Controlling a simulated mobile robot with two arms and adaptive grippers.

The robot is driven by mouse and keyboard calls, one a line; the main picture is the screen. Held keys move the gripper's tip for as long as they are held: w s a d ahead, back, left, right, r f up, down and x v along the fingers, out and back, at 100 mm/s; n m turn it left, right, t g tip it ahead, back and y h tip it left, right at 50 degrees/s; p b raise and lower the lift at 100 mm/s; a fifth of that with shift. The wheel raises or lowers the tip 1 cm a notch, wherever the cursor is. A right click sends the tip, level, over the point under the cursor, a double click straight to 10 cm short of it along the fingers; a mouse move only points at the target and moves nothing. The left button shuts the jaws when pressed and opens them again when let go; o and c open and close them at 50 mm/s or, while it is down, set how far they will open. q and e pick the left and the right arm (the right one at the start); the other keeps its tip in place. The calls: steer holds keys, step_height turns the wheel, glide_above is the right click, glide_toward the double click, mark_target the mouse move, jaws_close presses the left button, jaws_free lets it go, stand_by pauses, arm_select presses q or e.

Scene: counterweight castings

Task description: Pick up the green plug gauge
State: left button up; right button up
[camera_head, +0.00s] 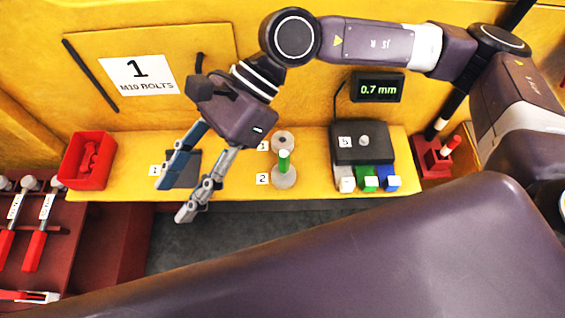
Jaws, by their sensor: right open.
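The green plug gauge (284,162) stands upright, with a pale top, at a round grey metal piece (285,178) beside the label 2 on the yellow shelf. Whether it sits in that piece or behind it I cannot tell. My right gripper (175,201) is open and empty, to the left of the gauge in the picture. Its two fingers point down and left, over the shelf's front edge near a dark grey square pad (183,170). The fingers do not touch the gauge. My left gripper is not in view.
A second round grey piece (283,140) sits just behind the gauge. To its right is a black box (362,143) with white, green and blue blocks in front. A red bin (88,160) stands at the left, a red holder (434,157) at the right. A display (378,88) reads 0.7 mm.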

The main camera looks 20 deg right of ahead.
mark_target(282, 155)
steer(key=w+d+f+n+t+h, duration=0.1)
steer(key=w+d+f+h, duration=0.2)
steer(key=d+f, duration=0.2)
steer(key=w+d+f+n+t+h+b, duration=0.1)
steer(key=w+d+f+t+h, duration=0.1)
steer(key=d+f, duration=0.3)
steer(key=w+d+f+n+t+h+b, duration=0.1)
steer(key=w+d+f+h, duration=0.3)
steer(key=d, duration=0.4)
steer(key=shift+w+d+f+n+t+h, duration=0.1)
steer(key=shift+w+f+n+t+h, duration=0.3)
steer(key=shift+w+f, duration=0.2)
steer(key=shift+d+f, duration=0.15)
steer(key=shift+f+p, duration=0.4)
steer(key=shift+f, duration=0.45)
steer(key=f+p, duration=0.1)
steer(key=f, duration=0.2)
steer(key=f+p, duration=0.1)
steer(key=shift+w+d+f+p, duration=0.1)
steer(key=shift+d+f+p, duration=0.05)
steer(key=shift+d+p, duration=0.15)
steer(key=shift+f, duration=0.65)
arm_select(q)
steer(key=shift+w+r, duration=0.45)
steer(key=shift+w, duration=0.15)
arm_select(e)
jaws_close()
